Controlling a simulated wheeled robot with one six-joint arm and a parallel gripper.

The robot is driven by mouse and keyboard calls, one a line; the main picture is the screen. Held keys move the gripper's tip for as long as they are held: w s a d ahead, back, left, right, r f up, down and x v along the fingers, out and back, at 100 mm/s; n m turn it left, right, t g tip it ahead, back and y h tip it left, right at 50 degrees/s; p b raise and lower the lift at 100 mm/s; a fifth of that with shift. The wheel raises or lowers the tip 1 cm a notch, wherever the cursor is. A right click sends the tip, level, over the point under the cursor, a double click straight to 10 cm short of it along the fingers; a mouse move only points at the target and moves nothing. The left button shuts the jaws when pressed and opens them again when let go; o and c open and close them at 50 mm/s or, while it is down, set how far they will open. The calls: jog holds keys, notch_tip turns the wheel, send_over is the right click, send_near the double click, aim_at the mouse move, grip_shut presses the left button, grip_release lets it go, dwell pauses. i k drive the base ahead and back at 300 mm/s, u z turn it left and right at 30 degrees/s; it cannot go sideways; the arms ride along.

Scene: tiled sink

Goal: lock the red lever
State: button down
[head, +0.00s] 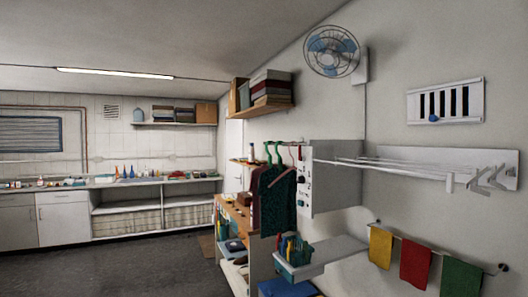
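I cannot make out a red lever for certain in the head view. My gripper is not in view.
Clothes (277,207) on hangers hang left of a grey box-like cabinet (337,182). A drying rack (400,169) juts from the right wall above coloured cloths (415,263). A teal basket (297,254) sits on a low shelf (338,250). The dark floor (110,270) at left is clear.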

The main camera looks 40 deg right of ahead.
aim_at(301, 158)
jog(key=u, duration=0.25)
jog(key=i, duration=1.7)
jog(key=z, duration=0.65)
jog(key=i, duration=0.95)
jog(key=z, duration=1.5)
jog(key=i, duration=0.45)
jog(key=z, duration=0.45)
